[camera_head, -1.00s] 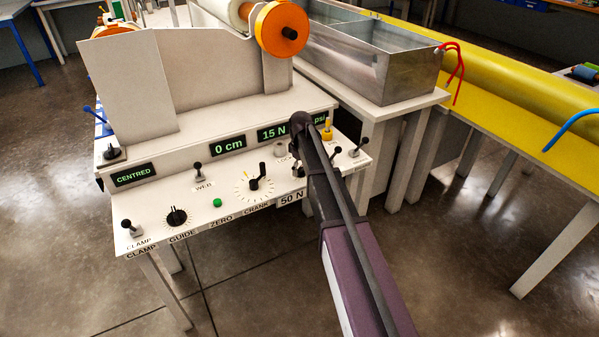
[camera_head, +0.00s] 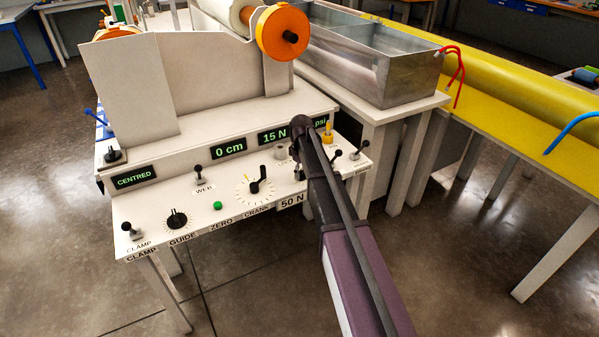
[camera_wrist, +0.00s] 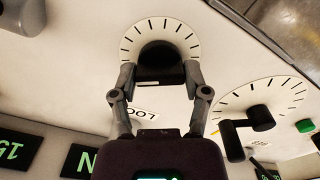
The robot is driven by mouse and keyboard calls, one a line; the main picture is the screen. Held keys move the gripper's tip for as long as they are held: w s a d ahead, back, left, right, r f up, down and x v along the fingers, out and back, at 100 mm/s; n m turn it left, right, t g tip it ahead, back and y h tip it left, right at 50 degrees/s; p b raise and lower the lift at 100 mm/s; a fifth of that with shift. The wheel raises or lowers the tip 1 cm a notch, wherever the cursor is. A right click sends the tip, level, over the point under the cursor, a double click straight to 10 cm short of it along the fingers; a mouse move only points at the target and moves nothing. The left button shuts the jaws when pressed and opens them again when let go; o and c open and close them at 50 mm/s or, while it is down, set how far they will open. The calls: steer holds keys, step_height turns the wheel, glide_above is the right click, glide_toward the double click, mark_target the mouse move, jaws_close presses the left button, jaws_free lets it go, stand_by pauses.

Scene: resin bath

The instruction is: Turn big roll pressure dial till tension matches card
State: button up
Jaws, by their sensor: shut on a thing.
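A black dial knob (camera_wrist: 158,55) on a white disc with black tick marks fills the upper middle of the wrist view. My gripper (camera_wrist: 160,76) has one finger on each side of this knob and is shut on it. In the head view my arm covers this dial. The tension display (camera_head: 273,136) reads 15 N in green on black. The card (camera_head: 291,202) on the panel's front edge reads 50 N. A psi display (camera_head: 321,121) is partly hidden behind my arm.
The crank (camera_head: 255,187) stands left of my arm; it also shows in the wrist view (camera_wrist: 247,131). A guide knob (camera_head: 177,218), green zero button (camera_head: 217,205) and several levers share the panel. A metal bath (camera_head: 405,68) stands behind at the right.

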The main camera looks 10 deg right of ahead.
steer(key=shift+s+m, duration=0.2)
steer(key=shift+m, duration=0.9)
steer(key=m, duration=1.1)
steer(key=shift+m, duration=0.3)
steer(key=m, duration=0.3)
steer(key=shift+m, duration=0.3)
steer(key=m, duration=0.3)
steer(key=shift+m, duration=0.3)
steer(key=m, duration=0.6)
steer(key=shift+m, duration=0.3)
